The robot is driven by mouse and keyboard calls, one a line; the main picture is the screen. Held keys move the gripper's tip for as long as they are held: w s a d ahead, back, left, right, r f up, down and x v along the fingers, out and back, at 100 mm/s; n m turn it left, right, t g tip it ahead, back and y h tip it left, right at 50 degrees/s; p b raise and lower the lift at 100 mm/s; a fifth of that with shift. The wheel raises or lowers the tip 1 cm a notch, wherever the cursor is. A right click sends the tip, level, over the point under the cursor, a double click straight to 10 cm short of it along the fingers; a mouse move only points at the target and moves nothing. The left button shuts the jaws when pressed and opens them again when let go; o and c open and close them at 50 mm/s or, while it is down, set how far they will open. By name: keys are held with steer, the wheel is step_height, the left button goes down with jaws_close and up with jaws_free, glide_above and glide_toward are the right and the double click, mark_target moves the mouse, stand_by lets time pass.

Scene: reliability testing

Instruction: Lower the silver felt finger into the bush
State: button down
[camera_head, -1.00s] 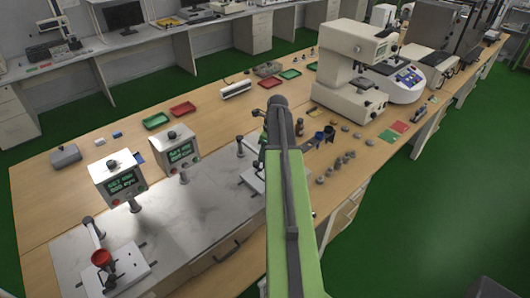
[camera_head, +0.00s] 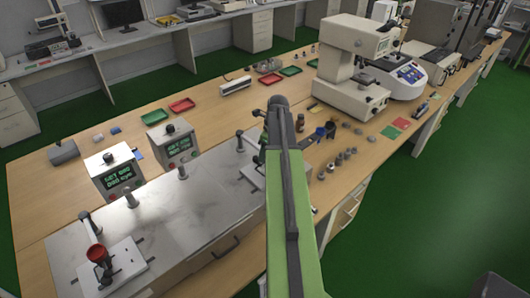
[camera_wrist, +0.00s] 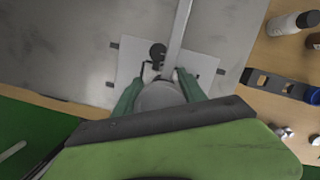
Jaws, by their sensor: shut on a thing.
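My gripper (camera_wrist: 156,92) has its two green fingers closed around a grey, rounded piece, the silver felt finger (camera_wrist: 158,98), in the wrist view. Below it lies a white plate (camera_wrist: 128,68) on the metal bench top. A black round part (camera_wrist: 157,51) and a long pale bar (camera_wrist: 181,25) show at that plate, just beyond the held piece. I cannot make out the bush; the held piece and my wrist hide part of the plate. In the head view my arm covers most of the gripper and the held piece.
A similar white plate with a red cup (camera_head: 97,253) stands at the left end of the metal top (camera_head: 190,225). Two display boxes (camera_head: 116,174) stand behind. Bottles (camera_wrist: 290,22) and a dark holder with a blue ring (camera_wrist: 272,83) are close at right.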

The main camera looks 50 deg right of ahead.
steer(key=shift+f, duration=0.3)
steer(key=shift+f+b, duration=0.65)
steer(key=shift+b, duration=0.1)
jaws_free()
stand_by(0.5)
steer(key=shift+r, duration=0.1)
steer(key=r+p, duration=0.2)
steer(key=s+r+p, duration=0.1)
steer(key=r+p, duration=0.4)
steer(key=shift+s+d, duration=0.15)
steer(key=shift+d, duration=0.1)
steer(key=shift+f, duration=0.1)
stand_by(0.3)
